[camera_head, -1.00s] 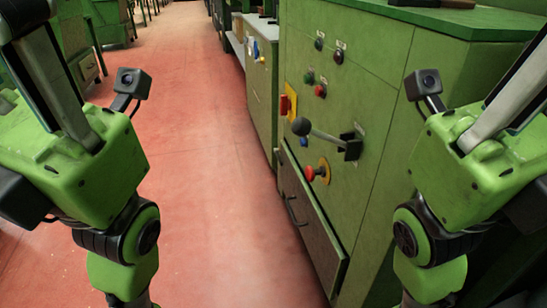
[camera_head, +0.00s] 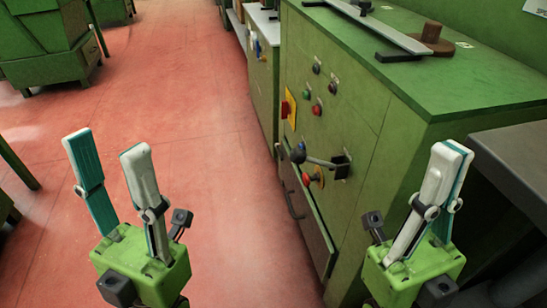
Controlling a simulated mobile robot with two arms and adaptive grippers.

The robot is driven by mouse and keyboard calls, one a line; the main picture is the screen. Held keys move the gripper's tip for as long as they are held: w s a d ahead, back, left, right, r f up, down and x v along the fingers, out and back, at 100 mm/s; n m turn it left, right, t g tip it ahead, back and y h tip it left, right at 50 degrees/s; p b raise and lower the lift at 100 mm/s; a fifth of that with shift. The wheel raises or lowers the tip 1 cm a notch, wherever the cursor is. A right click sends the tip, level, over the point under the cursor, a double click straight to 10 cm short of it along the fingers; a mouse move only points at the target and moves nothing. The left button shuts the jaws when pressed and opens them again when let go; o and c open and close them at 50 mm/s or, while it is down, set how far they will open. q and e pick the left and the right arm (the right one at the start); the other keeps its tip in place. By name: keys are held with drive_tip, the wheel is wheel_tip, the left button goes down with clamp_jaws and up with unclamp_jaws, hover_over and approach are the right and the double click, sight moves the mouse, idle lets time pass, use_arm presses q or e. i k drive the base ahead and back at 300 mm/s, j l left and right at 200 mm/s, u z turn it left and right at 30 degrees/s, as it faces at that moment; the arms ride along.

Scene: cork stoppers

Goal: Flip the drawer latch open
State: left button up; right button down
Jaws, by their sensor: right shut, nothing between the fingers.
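A green machine cabinet (camera_head: 365,125) stands right of centre. Low on its front is a dark drawer (camera_head: 318,235) with a black bar handle (camera_head: 294,204). Above the drawer, a metal lever (camera_head: 322,162) with a round black knob (camera_head: 298,153) runs to a black bracket (camera_head: 341,167). I cannot make out a separate latch on the drawer. My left gripper (camera_head: 106,142) points up over the red floor, open and empty, left of the cabinet and apart from it. My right gripper (camera_head: 454,150) points up in front of the cabinet's near side, shut and empty.
A red button on a yellow base (camera_head: 315,176) sits just below the lever. A red switch on a yellow plate (camera_head: 288,108) and several small buttons are above. A dark grey surface (camera_head: 515,150) is close at the right.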

sight(277, 145)
drive_tip(key=i+j+u, duration=0.35)
drive_tip(key=i+j, duration=0.75)
